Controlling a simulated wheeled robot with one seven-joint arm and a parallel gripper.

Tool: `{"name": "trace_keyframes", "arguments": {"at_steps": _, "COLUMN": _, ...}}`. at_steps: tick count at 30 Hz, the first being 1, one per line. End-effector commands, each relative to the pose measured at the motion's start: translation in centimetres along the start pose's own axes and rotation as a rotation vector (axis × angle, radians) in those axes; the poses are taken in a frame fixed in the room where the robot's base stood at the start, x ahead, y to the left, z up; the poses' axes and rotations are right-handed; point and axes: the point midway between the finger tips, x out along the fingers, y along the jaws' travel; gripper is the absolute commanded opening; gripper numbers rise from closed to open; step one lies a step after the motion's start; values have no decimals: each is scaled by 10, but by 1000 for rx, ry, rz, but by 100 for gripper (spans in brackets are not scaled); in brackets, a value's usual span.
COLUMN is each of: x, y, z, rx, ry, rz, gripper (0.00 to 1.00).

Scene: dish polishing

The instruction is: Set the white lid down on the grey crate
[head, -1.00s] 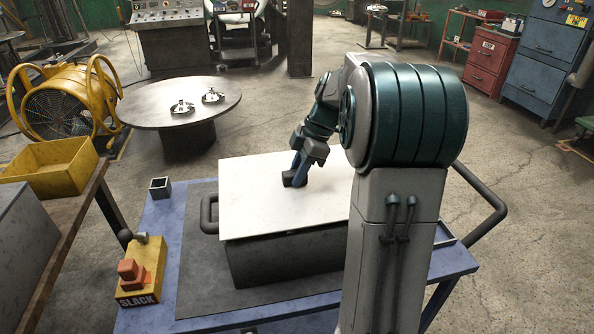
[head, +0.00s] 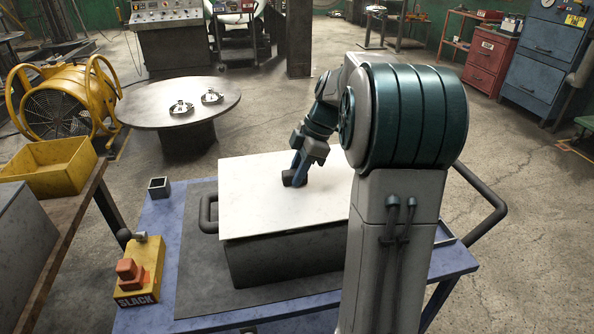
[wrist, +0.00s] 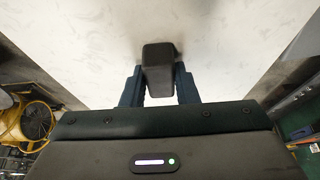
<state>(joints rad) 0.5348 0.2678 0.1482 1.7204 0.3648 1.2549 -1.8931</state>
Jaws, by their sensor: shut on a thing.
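The white lid (head: 262,205) is a flat white panel with a dark knob. It lies over the top of the grey crate (head: 285,262) and looks about level, with its front edge along the crate's front wall. Whether it fully touches the rim on all sides I cannot tell. My gripper (head: 294,178) is above the lid's middle, shut on the knob. In the wrist view the dark knob (wrist: 158,70) is between my two blue fingers, and the lid (wrist: 90,30) fills the upper picture. The crate's inside is hidden, and my arm covers its right part.
The crate stands on a grey mat (head: 195,275) on a blue cart (head: 160,215). A yellow block marked SLACK (head: 140,280) and a small square cup (head: 159,187) are to the left. A round table (head: 150,105) stands behind.

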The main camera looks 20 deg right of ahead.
Motion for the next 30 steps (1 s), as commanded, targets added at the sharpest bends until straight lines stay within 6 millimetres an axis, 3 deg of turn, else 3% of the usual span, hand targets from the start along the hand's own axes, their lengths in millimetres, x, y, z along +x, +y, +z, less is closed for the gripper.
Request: {"name": "trace_keyframes", "arguments": {"at_steps": 30, "x": 9, "y": 0, "z": 4, "rx": -1, "ry": 0, "rz": 1, "gripper": 0}}
